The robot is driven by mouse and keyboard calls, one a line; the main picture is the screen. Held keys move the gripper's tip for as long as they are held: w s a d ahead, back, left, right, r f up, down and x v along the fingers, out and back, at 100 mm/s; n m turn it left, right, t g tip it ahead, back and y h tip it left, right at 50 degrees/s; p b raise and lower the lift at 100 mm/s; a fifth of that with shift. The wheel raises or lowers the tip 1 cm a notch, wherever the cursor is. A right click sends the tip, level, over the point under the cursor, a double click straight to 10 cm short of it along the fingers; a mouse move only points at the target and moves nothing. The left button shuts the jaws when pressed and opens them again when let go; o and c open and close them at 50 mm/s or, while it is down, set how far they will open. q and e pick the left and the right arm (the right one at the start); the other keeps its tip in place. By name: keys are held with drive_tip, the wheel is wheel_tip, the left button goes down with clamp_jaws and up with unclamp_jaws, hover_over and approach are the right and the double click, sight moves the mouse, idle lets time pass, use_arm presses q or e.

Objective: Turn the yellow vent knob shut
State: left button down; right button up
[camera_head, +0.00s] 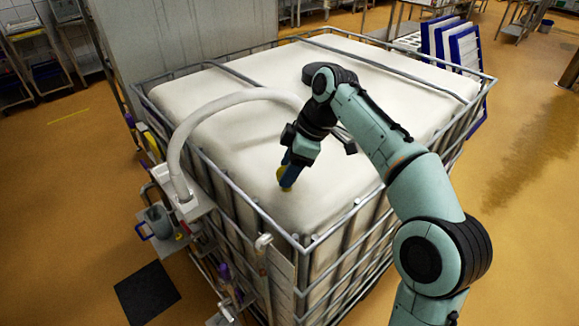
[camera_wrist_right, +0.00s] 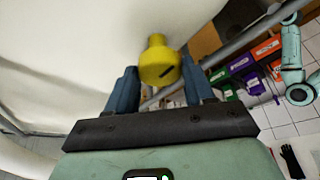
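The yellow vent knob (camera_wrist_right: 158,64) shows large in the right wrist view, with a short dark mark on its near face. It also shows as a small yellow spot on top of the white tank in the head view (camera_head: 283,174). My right gripper (camera_wrist_right: 160,75) has its two blue fingers on either side of the knob, and both appear to touch its sides. In the head view my right gripper (camera_head: 287,180) points down at the knob and partly covers it. My left gripper is in neither view.
The white tank (camera_head: 240,125) stands in a metal cage (camera_head: 345,215) whose top bars run close to the knob. A thick pale hose (camera_head: 183,135) arches over its left edge. A dark round lid (camera_head: 343,75) lies behind my right arm. Blue-edged white panels (camera_head: 462,48) stand at the far right.

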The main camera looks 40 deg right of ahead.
drive_tip(key=c, duration=0.5)
drive_tip(key=shift+o, duration=0.2)
drive_tip(key=shift+m, duration=0.4)
drive_tip(key=m+t+h, duration=0.1)
drive_tip(key=m, duration=0.1)
drive_tip(key=shift+a+m, duration=0.1)
drive_tip(key=shift+m, duration=0.3)
drive_tip(key=m+h, duration=0.1)
drive_tip(key=m, duration=0.2)
drive_tip(key=shift+s+m, duration=0.1)
drive_tip(key=shift+m, duration=0.2)
drive_tip(key=m+h, duration=0.1)
drive_tip(key=m, duration=0.1)
drive_tip(key=m+h, duration=0.1)
drive_tip(key=m, duration=0.2)
drive_tip(key=shift+a+h+p, duration=0.2)
drive_tip(key=shift+h+p, duration=0.1)
drive_tip(key=shift+p, duration=0.05)
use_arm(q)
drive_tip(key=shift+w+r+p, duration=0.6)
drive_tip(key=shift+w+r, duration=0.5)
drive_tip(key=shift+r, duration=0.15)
use_arm(e)
drive_tip(key=m+h, duration=0.1)
drive_tip(key=m, duration=0.4)
drive_tip(key=shift+a+m+g+h, duration=0.1)
drive_tip(key=shift+m+g+h, duration=0.2)
drive_tip(key=shift+m+h, duration=0.1)
